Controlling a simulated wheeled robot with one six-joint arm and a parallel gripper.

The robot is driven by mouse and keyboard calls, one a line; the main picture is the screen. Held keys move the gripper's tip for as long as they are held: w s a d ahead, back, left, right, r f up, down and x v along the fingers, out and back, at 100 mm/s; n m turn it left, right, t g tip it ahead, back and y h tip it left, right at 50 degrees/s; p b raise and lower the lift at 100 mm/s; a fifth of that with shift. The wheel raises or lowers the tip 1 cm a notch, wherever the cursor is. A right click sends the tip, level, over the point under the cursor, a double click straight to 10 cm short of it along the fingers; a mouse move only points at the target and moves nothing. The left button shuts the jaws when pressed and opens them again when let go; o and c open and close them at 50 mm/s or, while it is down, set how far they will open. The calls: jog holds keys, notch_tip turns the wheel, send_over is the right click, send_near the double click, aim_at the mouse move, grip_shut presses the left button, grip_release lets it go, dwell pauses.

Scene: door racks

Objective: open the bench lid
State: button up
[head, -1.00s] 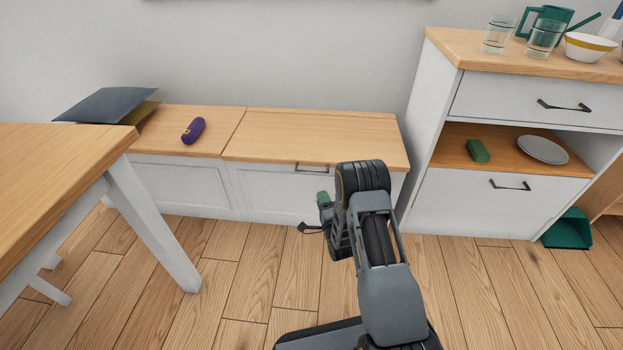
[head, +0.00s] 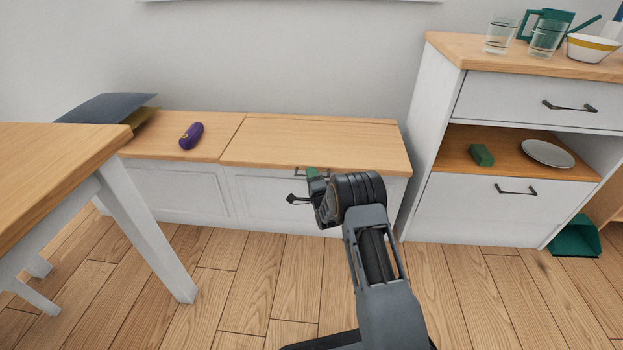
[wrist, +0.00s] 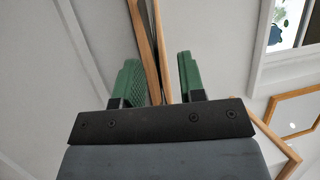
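The bench lid (head: 315,143) is the light wood panel on the right part of the white bench, and it lies closed. My gripper (head: 312,174) is at this front edge by the handle; one green finger shows there. In the wrist view, my gripper's green fingers (wrist: 158,68) stand apart, with a wooden edge (wrist: 144,45) seen running between them. I cannot tell whether either finger touches the lid or handle.
A purple object (head: 191,135) lies on the bench top left of the lid. Dark cushions (head: 105,107) rest at the bench's left end. A wooden table (head: 60,150) stands at front left. A white cabinet (head: 470,208) stands close on the right. The wall is behind.

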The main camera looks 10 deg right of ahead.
grip_shut()
dwell(0.3)
dwell(0.3)
